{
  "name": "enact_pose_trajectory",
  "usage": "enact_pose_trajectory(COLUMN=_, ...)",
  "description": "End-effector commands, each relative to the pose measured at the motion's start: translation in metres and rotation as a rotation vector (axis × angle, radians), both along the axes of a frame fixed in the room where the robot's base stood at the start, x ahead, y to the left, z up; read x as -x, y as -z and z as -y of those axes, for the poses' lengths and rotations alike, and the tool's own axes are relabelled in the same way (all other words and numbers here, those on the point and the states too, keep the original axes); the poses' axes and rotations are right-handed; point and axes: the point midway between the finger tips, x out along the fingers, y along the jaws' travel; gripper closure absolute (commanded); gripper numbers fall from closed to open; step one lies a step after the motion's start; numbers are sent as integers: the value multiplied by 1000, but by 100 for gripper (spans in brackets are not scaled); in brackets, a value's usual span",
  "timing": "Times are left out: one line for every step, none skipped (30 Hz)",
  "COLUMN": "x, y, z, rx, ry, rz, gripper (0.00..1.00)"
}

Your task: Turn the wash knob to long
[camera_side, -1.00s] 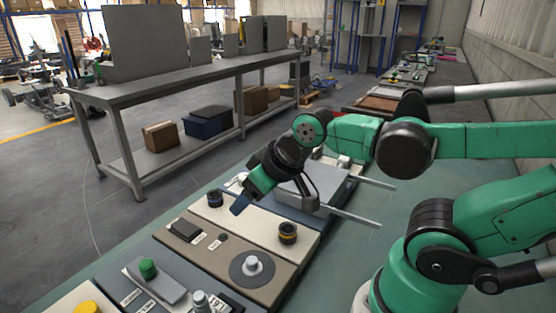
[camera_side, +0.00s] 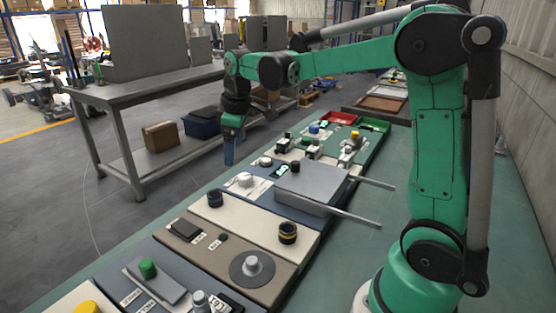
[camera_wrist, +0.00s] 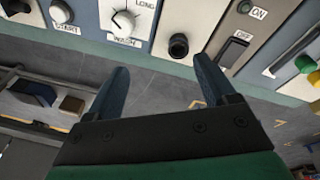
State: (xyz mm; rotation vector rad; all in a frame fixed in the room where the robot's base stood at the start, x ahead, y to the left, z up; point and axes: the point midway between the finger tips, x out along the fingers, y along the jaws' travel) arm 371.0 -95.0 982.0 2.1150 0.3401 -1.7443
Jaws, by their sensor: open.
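The wash knob (camera_wrist: 124,22) is a round white knob on a light panel, with the word WASH below it and LONG (camera_wrist: 146,4) to its upper right in the wrist view. A dark mark shows on its left side; its exact setting is hard to read. In the side view the white knob (camera_side: 245,180) sits on the panel beside a grey box. My gripper (camera_wrist: 162,72) is open and empty, with blue fingers apart from the knob. In the side view my gripper (camera_side: 229,152) hangs fingers-down, above and beyond the panel row's left edge.
A black knob (camera_wrist: 178,45), an OFF switch (camera_wrist: 234,48) and a START button (camera_wrist: 61,11) are near the wash knob. A grey box (camera_side: 309,182) with two rods stands right of it. A grey workbench (camera_side: 150,86) stands behind my gripper.

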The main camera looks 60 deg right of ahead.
Motion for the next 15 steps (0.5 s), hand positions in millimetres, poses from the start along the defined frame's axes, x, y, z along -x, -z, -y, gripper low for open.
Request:
enact_pose_trajectory(x=-10, y=7, z=14, rx=1, ry=-31, rz=-37, gripper=22)
enact_pose_trajectory(x=-15, y=12, z=20, rx=2, ry=-54, rz=-59, gripper=22)
enact_pose_trajectory(x=-20, y=18, z=29, rx=-1, ry=-83, rz=-87, gripper=22)
enact_pose_trajectory(x=-23, y=23, z=35, rx=-3, ry=-104, rz=-107, gripper=22)
enact_pose_trajectory(x=-25, y=28, z=40, rx=-5, ry=-123, rz=-124, gripper=22)
enact_pose_trajectory(x=-28, y=34, z=46, rx=-10, ry=-148, rz=-145, gripper=22)
enact_pose_trajectory(x=-30, y=38, z=51, rx=-13, ry=-164, rz=-158, gripper=22)
enact_pose_trajectory(x=-31, y=41, z=55, rx=-16, ry=-177, rz=-170, gripper=22)
enact_pose_trajectory(x=-32, y=46, z=59, rx=-20, ry=-194, rz=-183, gripper=22)
enact_pose_trajectory(x=-33, y=48, z=61, rx=-22, ry=-204, rz=-191, gripper=22)
enact_pose_trajectory(x=-34, y=50, z=63, rx=-24, ry=-212, rz=-197, gripper=22)
enact_pose_trajectory(x=-34, y=53, z=65, rx=-27, ry=-221, rz=-203, gripper=22)
enact_pose_trajectory(x=-34, y=55, z=66, rx=-28, ry=-225, rz=-206, gripper=22)
enact_pose_trajectory(x=-34, y=57, z=67, rx=-29, ry=-228, rz=-208, gripper=22)
enact_pose_trajectory(x=-34, y=61, z=67, rx=-30, ry=-230, rz=-210, gripper=22)
